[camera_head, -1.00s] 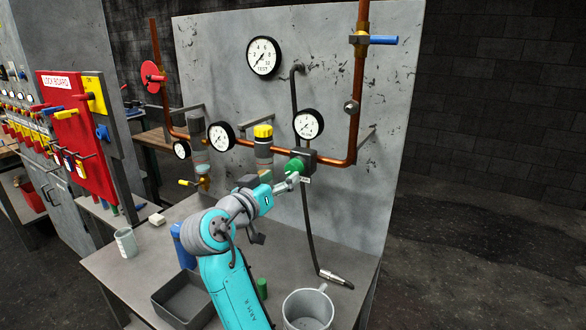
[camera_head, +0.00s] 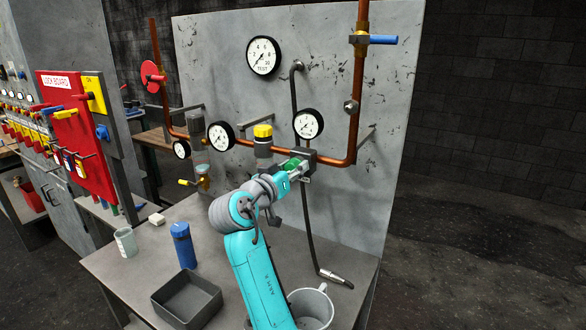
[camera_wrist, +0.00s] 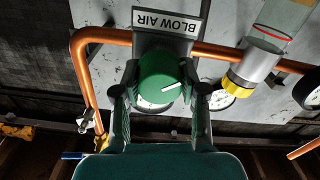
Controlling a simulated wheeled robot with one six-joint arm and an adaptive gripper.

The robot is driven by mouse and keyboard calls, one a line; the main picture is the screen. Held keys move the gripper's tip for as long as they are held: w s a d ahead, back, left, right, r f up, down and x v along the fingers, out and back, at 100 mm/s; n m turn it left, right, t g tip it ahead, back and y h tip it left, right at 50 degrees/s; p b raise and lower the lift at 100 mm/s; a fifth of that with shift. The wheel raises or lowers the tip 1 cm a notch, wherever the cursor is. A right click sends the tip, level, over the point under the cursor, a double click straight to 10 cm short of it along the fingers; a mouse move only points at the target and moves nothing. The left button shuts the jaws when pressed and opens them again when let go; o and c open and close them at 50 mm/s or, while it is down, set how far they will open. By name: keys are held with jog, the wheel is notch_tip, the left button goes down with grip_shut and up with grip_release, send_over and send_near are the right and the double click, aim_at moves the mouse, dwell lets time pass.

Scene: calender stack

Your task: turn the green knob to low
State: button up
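The green knob (camera_wrist: 160,72) fills the middle of the wrist view, with a short white pointer line on its face slanting up to the right. A plate reading "BLOW AIR" (camera_wrist: 167,21) shows upside down above it. My gripper (camera_wrist: 161,80) has one finger on each side of the knob, and both fingertips appear to touch its sides. In the head view my gripper (camera_head: 293,168) reaches the knob at the right end of the copper pipe run, and my fingers partly hide it. I cannot read any low mark.
Dial gauges (camera_head: 308,124) and a yellow-capped regulator (camera_head: 263,133) sit close by on the copper pipe (camera_head: 354,110). A black hose (camera_head: 310,225) hangs below the knob. The bench holds a blue bottle (camera_head: 184,246), a grey tray (camera_head: 187,300) and a mug (camera_head: 312,305).

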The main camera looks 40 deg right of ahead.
jog(key=shift+c, duration=1.2)
jog(key=shift+n, duration=2.4)
jog(key=o, duration=1.2)
jog(key=shift+c, duration=0.2)
jog(key=shift+a, duration=0.1)
jog(key=v, duration=1.1)
jog(key=shift+a, duration=0.4)
jog(key=shift+s, duration=0.1)
